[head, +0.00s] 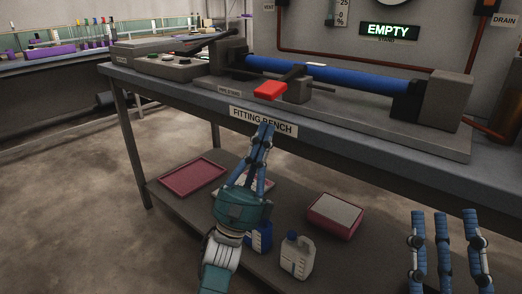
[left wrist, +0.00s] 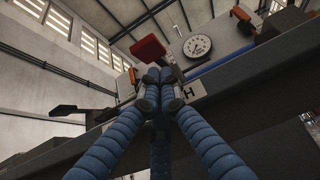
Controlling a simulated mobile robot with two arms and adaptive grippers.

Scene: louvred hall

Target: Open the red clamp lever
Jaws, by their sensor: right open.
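The red clamp lever (head: 270,90) sticks out at the front of the clamp on the fitting bench, below the blue tube (head: 330,75). Its red end also shows in the left wrist view (left wrist: 148,48), just beyond my fingertips. My left gripper (head: 264,126) is in front of the bench edge, by the FITTING BENCH label, below the lever and apart from it. Its blue fingers (left wrist: 158,74) come together at the tips with nothing seen between them. My right gripper (head: 444,213) is at the lower right, fingers spread and empty, away from the lever.
The bench front edge (head: 350,148) runs close behind my left gripper. The lower shelf holds a pink tray (head: 192,178), a pink box (head: 335,215) and a white jug (head: 297,256). A lit EMPTY sign (head: 388,30) hangs on the back wall. Open floor lies to the left.

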